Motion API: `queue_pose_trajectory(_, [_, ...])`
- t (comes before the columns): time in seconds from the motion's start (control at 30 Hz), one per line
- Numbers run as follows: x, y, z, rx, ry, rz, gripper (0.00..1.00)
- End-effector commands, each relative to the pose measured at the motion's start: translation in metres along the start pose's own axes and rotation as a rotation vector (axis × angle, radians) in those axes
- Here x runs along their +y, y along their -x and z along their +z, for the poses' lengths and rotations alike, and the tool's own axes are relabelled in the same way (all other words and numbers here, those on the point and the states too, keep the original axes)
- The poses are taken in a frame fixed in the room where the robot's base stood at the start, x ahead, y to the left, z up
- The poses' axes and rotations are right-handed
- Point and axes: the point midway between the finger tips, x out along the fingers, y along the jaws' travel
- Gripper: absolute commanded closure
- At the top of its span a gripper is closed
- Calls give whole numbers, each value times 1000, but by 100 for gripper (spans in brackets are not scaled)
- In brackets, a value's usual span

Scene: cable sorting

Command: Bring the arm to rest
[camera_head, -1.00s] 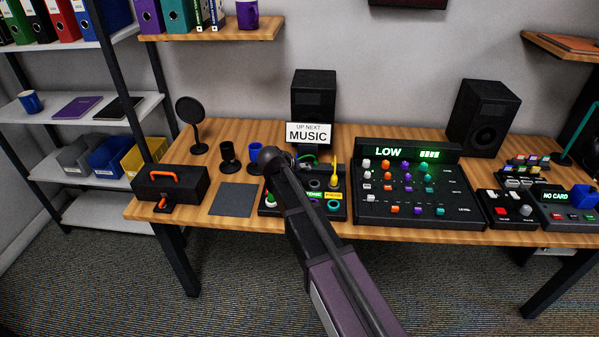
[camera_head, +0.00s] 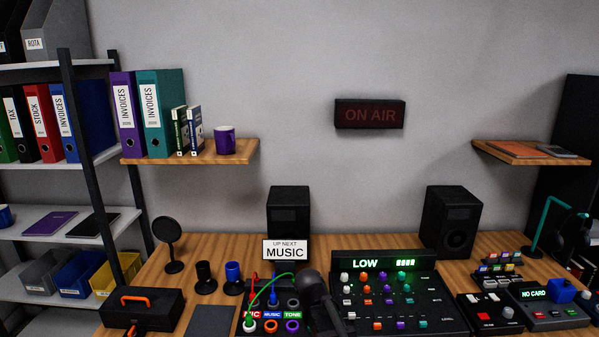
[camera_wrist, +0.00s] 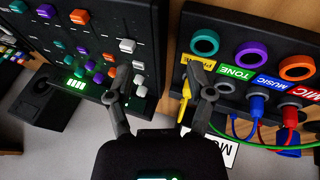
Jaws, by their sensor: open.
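My gripper (camera_wrist: 160,92) shows in the wrist view with its two dark fingers spread and nothing between them. It hangs in front of the gap between the mixer (camera_wrist: 85,60) and the patch box (camera_wrist: 275,35). In the head view, a dark rounded part of my arm (camera_head: 313,288) stands in front of the patch box's right side and the mixer's left edge; my fingers cannot be made out there. On the patch box, a blue plug (camera_wrist: 257,103) sits by the MUSIC label and a red plug (camera_wrist: 290,115) by MIC. A yellow plug (camera_wrist: 186,90) is beside my right-hand finger.
The mixer (camera_head: 385,262) reads LOW. The MUSIC sign (camera_head: 285,252) and a speaker (camera_head: 289,205) stand behind the patch box. A toolbox (camera_head: 143,306) and cups (camera_head: 205,280) are left. A green cable (camera_head: 262,290) arches over the patch box. The air above the desk is open.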

Motion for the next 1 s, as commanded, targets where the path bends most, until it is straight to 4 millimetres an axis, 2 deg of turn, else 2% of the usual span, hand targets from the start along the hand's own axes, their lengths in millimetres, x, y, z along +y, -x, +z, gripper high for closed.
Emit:
queue_pose_trajectory(0.03, [18, 8, 19, -36, -15, -26, 31])
queue_pose_trajectory(0.2, [54, 19, 69, -145, -45, -127, 31])
queue_pose_trajectory(0.4, [81, 36, 117, -236, -70, -247, 31])
queue_pose_trajectory(0.5, [88, 42, 132, -262, -77, -291, 31])
queue_pose_trajectory(0.67, [92, 46, 142, -281, -81, -326, 31])
queue_pose_trajectory(1.0, [91, 46, 143, -282, -81, -329, 31])
